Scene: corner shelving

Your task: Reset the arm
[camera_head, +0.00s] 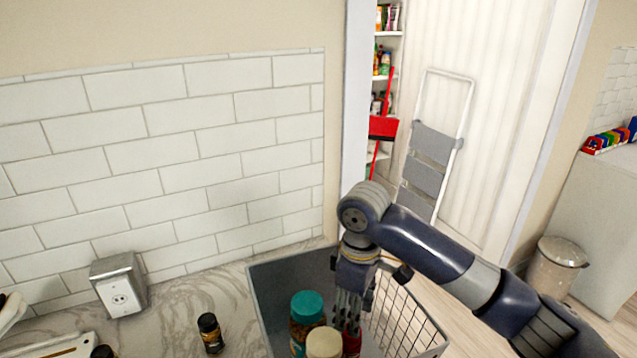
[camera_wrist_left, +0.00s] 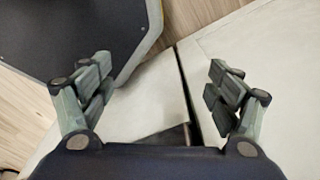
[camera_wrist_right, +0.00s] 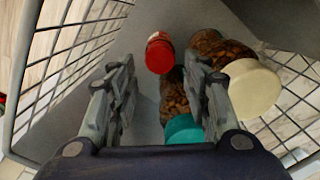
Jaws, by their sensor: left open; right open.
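My right gripper (camera_head: 349,300) hangs pointing down over the wire basket (camera_head: 283,268) on the counter. In the right wrist view the right gripper (camera_wrist_right: 158,72) is open, and nothing is clamped between its fingers. The basket holds a jar with a teal lid (camera_head: 307,304), a jar with a cream lid (camera_head: 324,343) and a red container (camera_head: 352,343), partly hidden by the fingers. In the right wrist view the red container (camera_wrist_right: 160,54) stands ahead of the fingers. My left gripper (camera_wrist_left: 160,74) is open and empty in the left wrist view, above pale panels; the head view does not show it.
A small dark-lidded jar (camera_head: 210,333) stands on the marble counter left of the basket. A metal outlet box (camera_head: 119,284) sits by the tiled wall. A stepladder (camera_head: 432,150), a red dustpan (camera_head: 383,128) and a trash bin (camera_head: 556,265) are farther back.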

